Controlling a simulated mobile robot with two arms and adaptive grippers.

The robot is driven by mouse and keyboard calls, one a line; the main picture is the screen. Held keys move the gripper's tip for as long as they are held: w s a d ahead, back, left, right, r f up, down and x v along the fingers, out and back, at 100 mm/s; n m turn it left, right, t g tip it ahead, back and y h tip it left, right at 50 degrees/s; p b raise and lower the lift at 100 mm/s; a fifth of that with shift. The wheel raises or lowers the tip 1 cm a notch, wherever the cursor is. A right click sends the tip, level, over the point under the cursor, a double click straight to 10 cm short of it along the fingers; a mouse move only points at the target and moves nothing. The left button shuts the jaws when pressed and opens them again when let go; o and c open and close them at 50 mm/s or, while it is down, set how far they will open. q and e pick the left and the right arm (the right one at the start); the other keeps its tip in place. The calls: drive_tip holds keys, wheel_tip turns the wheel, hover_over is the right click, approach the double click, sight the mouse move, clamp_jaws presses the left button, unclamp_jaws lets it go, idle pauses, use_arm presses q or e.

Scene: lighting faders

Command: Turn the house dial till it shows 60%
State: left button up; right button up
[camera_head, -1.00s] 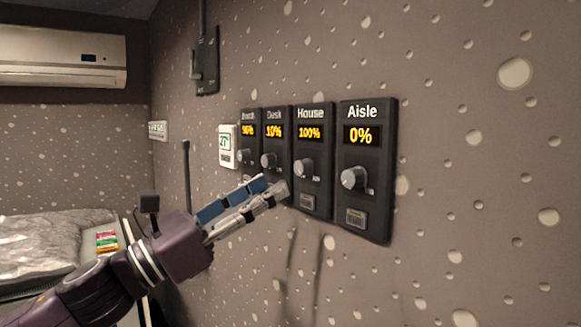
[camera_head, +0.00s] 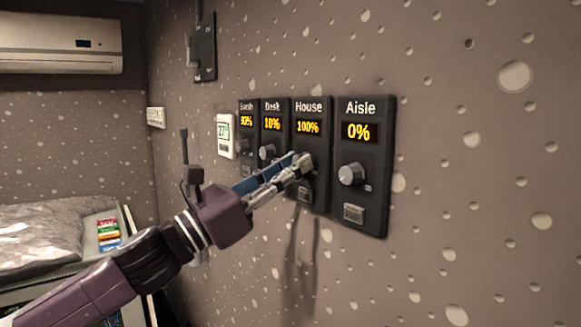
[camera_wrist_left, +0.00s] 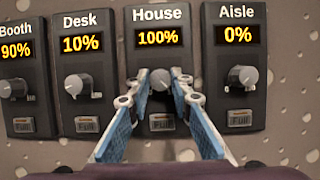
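The House panel (camera_head: 309,110) is on the wall and its display reads 100%; it also shows in the left wrist view (camera_wrist_left: 158,14). The house dial (camera_wrist_left: 160,80) is a grey knob in the middle of that panel. My left gripper (camera_wrist_left: 160,76) has its two blue-padded fingers apart, one on each side of the house dial. I cannot tell whether they touch it. In the head view the left gripper (camera_head: 304,160) covers the dial. My right gripper is not in view.
The Aisle panel (camera_head: 361,210) at 0% is just right. The Desk panel (camera_head: 272,107) at 10% and Booth panel (camera_head: 247,106) at 90% are to the left. A white thermostat (camera_head: 226,136) and a dark switch box (camera_head: 205,50) are further left.

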use_arm(q)
clamp_jaws()
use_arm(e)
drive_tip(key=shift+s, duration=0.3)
use_arm(q)
drive_tip(key=shift+n, duration=0.3)
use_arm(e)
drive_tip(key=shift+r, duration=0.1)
